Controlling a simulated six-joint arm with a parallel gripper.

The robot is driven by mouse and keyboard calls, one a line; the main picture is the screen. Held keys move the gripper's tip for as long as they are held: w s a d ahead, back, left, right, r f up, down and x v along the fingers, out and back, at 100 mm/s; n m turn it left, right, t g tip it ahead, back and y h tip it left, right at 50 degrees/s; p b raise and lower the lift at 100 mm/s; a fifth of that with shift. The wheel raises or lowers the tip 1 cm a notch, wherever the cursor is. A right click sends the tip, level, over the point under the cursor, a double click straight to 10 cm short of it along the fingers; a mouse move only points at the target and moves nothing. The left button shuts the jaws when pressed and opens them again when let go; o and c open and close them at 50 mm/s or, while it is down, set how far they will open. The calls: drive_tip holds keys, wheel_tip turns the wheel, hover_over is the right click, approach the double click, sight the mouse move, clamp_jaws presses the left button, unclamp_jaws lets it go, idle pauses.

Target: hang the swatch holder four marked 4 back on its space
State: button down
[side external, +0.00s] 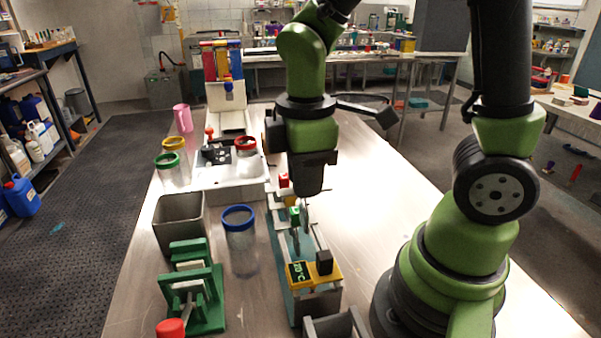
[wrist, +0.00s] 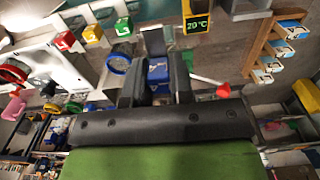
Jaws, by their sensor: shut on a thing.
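My gripper (side external: 306,198) points down over the long teal-sided tank on the bench. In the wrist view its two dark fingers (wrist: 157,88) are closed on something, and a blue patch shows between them. I take this to be the swatch holder, but I cannot read its mark. Coloured blocks stand in a row left of the fingers: green (wrist: 122,27), yellow (wrist: 92,33) and red (wrist: 65,41). In the side view the green block (side external: 294,214) sits close beside the fingertips, and the red block (side external: 284,180) is farther back.
A yellow panel with a temperature display (side external: 301,272) sits at the tank's near end. A blue-rimmed clear bucket (side external: 240,245), grey bin (side external: 178,222) and green stand (side external: 207,300) are to the left. A wooden rack with blue pieces (wrist: 266,45) shows in the wrist view.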

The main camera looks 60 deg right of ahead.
sight(304, 227)
drive_tip(key=shift+f, duration=0.1)
drive_tip(key=shift+f, duration=5.3)
drive_tip(key=c, duration=0.9)
unclamp_jaws()
wheel_tip(304, 227, up, 10)
drive_tip(key=shift+f, duration=0.1)
